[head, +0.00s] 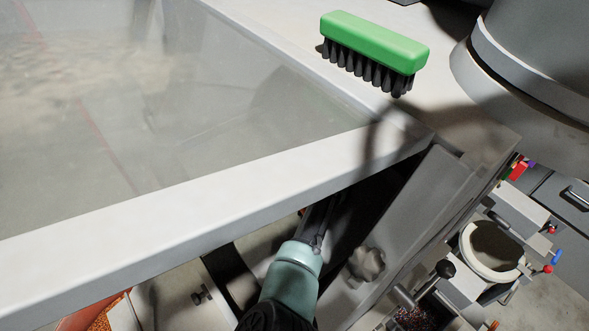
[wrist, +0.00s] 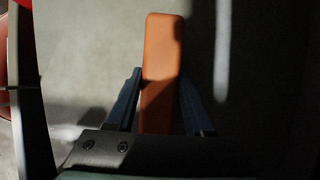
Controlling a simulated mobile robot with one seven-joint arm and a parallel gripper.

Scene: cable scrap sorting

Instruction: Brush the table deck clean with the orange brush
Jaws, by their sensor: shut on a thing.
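The orange brush (wrist: 163,40) stands between the two fingers of my gripper (wrist: 160,78) in the wrist view, which is shut on it. Only its smooth orange block shows; its bristles are hidden. In the head view my gripper is mostly hidden in shadow below the pale front rim, and the brush can hardly be made out. The grey table deck (head: 190,120) lies at upper left inside a raised pale rim (head: 200,200). A mottled beige patch (head: 90,75), like dust, shows on the deck at far left.
A green brush with black bristles (head: 375,45) lies on the pale surface at the top right, near a large grey cylinder (head: 540,50). A machine with a round pale opening (head: 492,250) stands at lower right. A grey sloping panel (head: 415,215) lies right of my arm.

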